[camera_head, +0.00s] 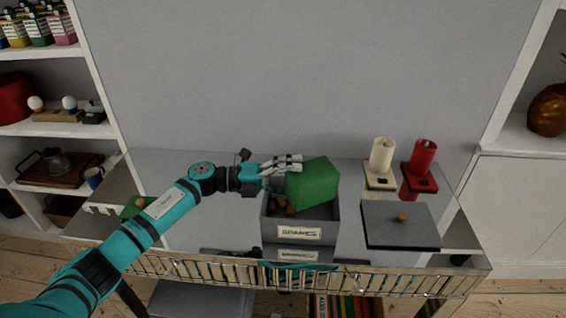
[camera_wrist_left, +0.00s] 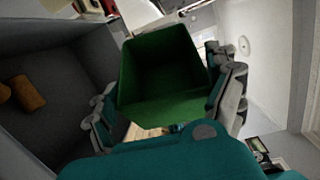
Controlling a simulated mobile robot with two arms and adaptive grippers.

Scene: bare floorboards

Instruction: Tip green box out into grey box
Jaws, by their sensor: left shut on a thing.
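My left gripper (camera_head: 282,168) is shut on the green box (camera_head: 316,184) and holds it above the grey box (camera_head: 330,232), which is labelled "SPARES". The green box is tilted on its side. In the left wrist view, the green box (camera_wrist_left: 165,68) sits between the fingers (camera_wrist_left: 172,98); its inside looks empty. The grey box (camera_wrist_left: 60,50) shows at the left of that view, with brown-orange pieces (camera_wrist_left: 28,93) inside. These pieces also show in the head view (camera_head: 284,206), partly under the green box. My right gripper is not in view.
Shelves (camera_head: 45,128) stand at the left. The table has a front rail (camera_head: 200,269).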

